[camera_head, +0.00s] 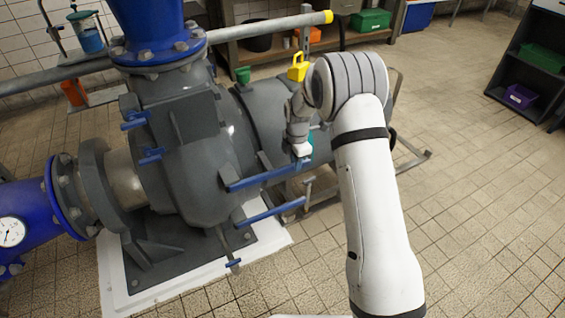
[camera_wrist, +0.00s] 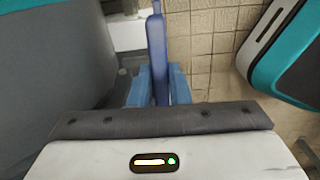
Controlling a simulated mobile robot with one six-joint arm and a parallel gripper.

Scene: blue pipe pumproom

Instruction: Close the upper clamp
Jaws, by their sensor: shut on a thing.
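A long blue lever (camera_head: 258,178) sticks out to the right from the grey pump's lower front. A second blue lever (camera_head: 270,213) lies below it. My gripper (camera_head: 302,152) points down at the right end of the higher lever. In the wrist view, my gripper's blue fingers (camera_wrist: 159,88) stand on both sides of a blue bar (camera_wrist: 157,45) and are shut on it. The bar's far end runs out of the top of that view. Two short blue handles, an upper one (camera_head: 136,121) and a lower one (camera_head: 151,156), sit on the pump's left front.
The grey pump (camera_head: 195,165) stands on a white-edged base at my left. A gauge (camera_head: 11,232) is at far left. The tiled floor (camera_head: 480,180) at right is clear, up to a dark shelf (camera_head: 535,60).

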